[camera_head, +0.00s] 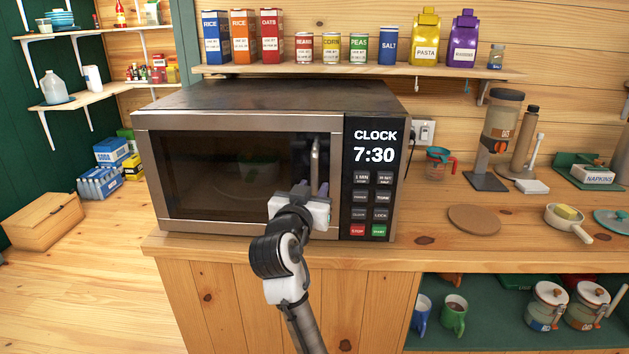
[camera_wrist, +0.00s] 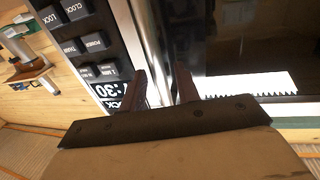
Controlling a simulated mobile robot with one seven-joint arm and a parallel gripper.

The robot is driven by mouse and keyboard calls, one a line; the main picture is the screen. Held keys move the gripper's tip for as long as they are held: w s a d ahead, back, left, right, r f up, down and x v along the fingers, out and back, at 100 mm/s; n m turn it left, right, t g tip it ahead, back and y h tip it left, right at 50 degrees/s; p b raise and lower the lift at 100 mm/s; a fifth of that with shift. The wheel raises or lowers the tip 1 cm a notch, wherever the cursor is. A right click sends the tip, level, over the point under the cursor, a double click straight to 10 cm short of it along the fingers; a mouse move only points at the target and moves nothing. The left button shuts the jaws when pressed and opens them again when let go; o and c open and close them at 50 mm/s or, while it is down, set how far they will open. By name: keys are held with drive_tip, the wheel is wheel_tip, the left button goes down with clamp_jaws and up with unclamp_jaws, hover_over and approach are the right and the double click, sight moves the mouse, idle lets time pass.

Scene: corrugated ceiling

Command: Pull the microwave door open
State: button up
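The microwave (camera_head: 240,100) stands on the wooden counter, with its dark glass door (camera_head: 220,175) shut flush with the front. The upright silver door handle (camera_head: 315,160) is at the door's right side, beside the control panel (camera_head: 372,190). My gripper (camera_head: 312,189) is in front of the handle's lower part. In the wrist view my gripper (camera_wrist: 160,90) has its two fingers apart, one on each side of a bright upright strip that looks like the handle (camera_wrist: 153,45). I cannot tell whether either finger touches it. The handle's lower end is hidden by the gripper.
A shelf (camera_head: 370,70) with boxes, cans and bags runs above the microwave. To the right on the counter are a round wooden board (camera_head: 474,219), a blender-like jar (camera_head: 500,120) and a small pan (camera_head: 565,222). The counter's front edge lies just below the microwave.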

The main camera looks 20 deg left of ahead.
drive_tip(key=shift+w+a, duration=0.1)
drive_tip(key=shift+w, duration=1)
clamp_jaws()
